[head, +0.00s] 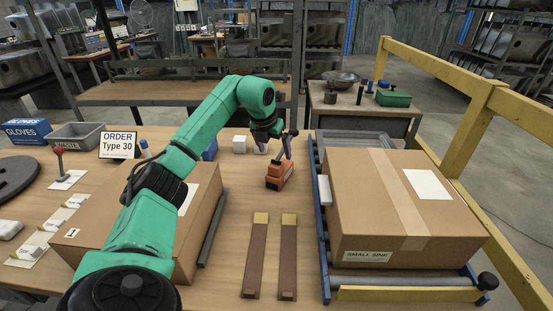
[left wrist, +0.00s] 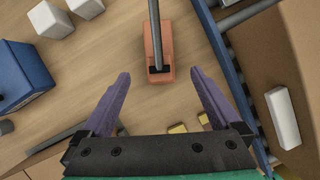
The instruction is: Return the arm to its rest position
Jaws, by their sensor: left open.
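My left arm (head: 206,122) reaches in from the lower left of the head view, bent at the elbow over the table. The orange tool (head: 280,176) with a dark upright handle stands on the wooden table. It also shows in the left wrist view (left wrist: 155,38), just beyond the fingertips and apart from them. My right gripper is in neither view.
A large carton labelled SMALL SINK (head: 365,222) sits on the roller conveyor (head: 400,281) at right. Another carton (head: 208,205) lies partly under my left arm. Two brown strips (head: 256,262) lie in front. White blocks (head: 239,144) stand behind; an order sign (head: 119,145) stands left.

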